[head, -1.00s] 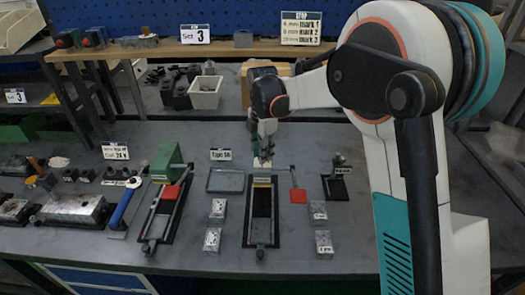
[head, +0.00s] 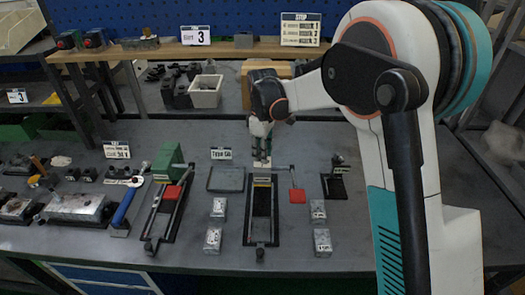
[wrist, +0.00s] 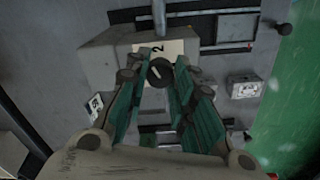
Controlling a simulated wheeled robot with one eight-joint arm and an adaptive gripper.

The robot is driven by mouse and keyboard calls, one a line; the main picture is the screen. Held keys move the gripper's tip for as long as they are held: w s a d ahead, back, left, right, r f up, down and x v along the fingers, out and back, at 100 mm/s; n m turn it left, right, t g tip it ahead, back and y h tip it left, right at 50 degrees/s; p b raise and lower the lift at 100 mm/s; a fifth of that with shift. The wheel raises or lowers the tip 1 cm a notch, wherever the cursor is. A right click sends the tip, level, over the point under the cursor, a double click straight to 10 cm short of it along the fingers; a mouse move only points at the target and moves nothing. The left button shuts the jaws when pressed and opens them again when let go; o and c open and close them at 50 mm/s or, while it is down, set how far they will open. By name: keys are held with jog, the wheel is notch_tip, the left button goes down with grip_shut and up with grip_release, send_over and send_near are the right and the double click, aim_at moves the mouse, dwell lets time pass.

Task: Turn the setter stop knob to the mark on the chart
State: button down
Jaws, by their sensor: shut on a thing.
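My gripper (head: 261,160) points down over the pale block (head: 255,170) at the far end of the black-railed setter (head: 261,212). In the wrist view, the green-padded fingers (wrist: 159,80) are closed on both sides of the dark round stop knob (wrist: 161,73). A white line on the knob points to the upper left in that view. A pale plate marked "2" (wrist: 155,48) lies just beyond the knob; the fingers hide any other marks. The STOP chart (head: 300,30) stands at the back, its lines listing millimetres against marks, too small to read surely.
A card reading 3 (head: 195,35) stands on the back shelf. Left of the setter are a shallow tray (head: 226,179) and a green device with a red pad (head: 168,162). Small metal blocks (head: 219,207) flank the setter. A red-ended lever (head: 297,195) is close on the right.

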jog(key=m, duration=0.5)
jog(key=shift+m, duration=0.3)
jog(key=m+p, duration=0.1)
jog(key=m, duration=1)
jog(key=shift+m, duration=0.4)
jog(key=m, duration=0.5)
jog(key=shift+m, duration=0.3)
jog(key=c, duration=1.3)
grip_release()
